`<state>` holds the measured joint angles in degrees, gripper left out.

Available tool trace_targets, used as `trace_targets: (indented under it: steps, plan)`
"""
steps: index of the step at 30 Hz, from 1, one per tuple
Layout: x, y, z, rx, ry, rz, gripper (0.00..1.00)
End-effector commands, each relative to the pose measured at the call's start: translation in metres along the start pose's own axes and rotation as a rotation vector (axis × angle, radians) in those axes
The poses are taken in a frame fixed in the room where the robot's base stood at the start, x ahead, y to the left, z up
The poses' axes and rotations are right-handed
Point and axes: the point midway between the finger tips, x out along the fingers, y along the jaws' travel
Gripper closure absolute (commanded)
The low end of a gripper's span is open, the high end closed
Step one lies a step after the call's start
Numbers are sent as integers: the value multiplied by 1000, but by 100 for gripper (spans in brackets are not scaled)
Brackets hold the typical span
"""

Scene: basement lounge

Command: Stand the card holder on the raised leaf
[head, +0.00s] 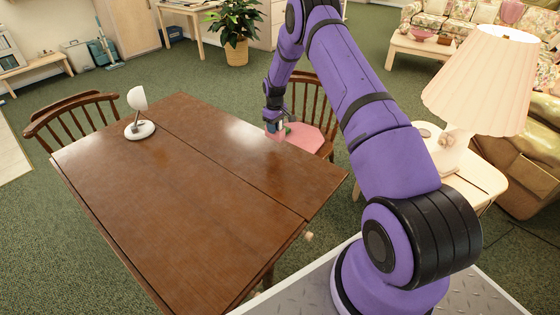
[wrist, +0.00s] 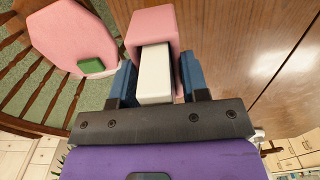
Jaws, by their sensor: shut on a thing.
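My gripper (wrist: 158,64) is shut on the card holder (wrist: 155,18), a pink box-like piece with a pale block (wrist: 155,72) showing in its open side. The blue fingers press on both sides of it.
A chair with a pink seat (head: 308,138) stands at the leaf's far edge, with a green block (wrist: 91,66) on the seat. A white lamp (head: 139,128) stands at the table's far left. The leaf and main top (head: 160,200) are otherwise bare.

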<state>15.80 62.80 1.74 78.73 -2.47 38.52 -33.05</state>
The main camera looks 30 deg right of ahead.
Motion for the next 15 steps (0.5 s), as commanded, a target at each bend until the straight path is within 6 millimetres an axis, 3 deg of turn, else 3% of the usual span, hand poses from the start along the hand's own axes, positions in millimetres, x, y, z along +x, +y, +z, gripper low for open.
trace_targets:
  steps: [5,15]
  plan:
    - [0,-8,14,0,-1,0,82]
    - [8,-47,78,1,-2,-1,82]
